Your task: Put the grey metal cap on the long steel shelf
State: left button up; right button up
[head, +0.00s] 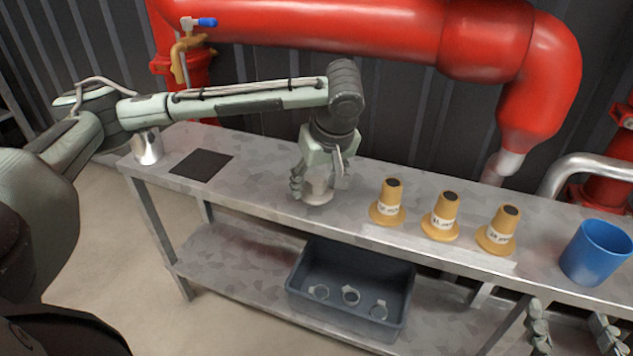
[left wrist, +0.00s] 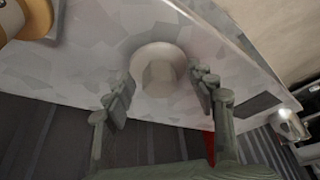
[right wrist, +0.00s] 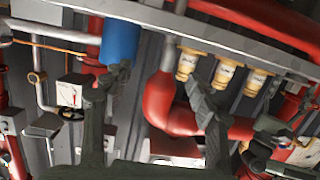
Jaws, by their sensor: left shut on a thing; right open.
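The grey metal cap (head: 318,196) has a round flange and a narrower raised body. It is on or just above the top surface of the long steel shelf (head: 265,185), left of the yellow cones; I cannot tell whether it touches. My left gripper (head: 318,178) points down and is shut on the cap, hiding its upper part. In the left wrist view the cap (left wrist: 158,70) lies between the two fingers (left wrist: 160,92). My right gripper (head: 572,330) is open and empty, low at the bottom right; its fingers also show in the right wrist view (right wrist: 158,85).
Three yellow labelled cones (head: 440,215) stand right of the cap, and a blue cup (head: 595,252) further right. A dark square (head: 202,165) and a metal cup (head: 147,147) are at the left end. A dark bin (head: 350,275) with rings sits on the lower level. Red pipes (head: 330,25) run behind.

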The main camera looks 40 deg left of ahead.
aim_at(323, 200)
jog(key=shift+d+f, duration=0.1)
pick_arm(q)
jog(key=shift+f, duration=0.1)
jog(key=o, duration=1.3)
pick_arm(e)
jog(key=shift+d+f, duration=0.15)
jog(key=shift+f, duration=0.05)
pick_arm(q)
jog(key=shift+d+r, duration=0.1)
jog(key=shift+r, duration=0.2)
jog(key=p+v, duration=0.2)
jog(key=v, duration=0.5)
jog(key=shift+r, duration=0.3)
jog(key=p+v, duration=0.2)
jog(key=v, duration=0.2)
jog(key=shift+s, duration=0.1)
pick_arm(e)
jog(key=s+d+f+m+g+h, duration=0.1)
jog(key=s+d+f+g+h, duration=0.4)
jog(key=s+d+f+g, duration=0.5)
jog(key=s+d+f, duration=0.2)
jog(key=d+f, duration=0.1)
jog(key=shift+d+m+h, duration=0.3)
jog(key=shift+d+h, duration=0.05)
jog(key=shift+h, duration=0.05)
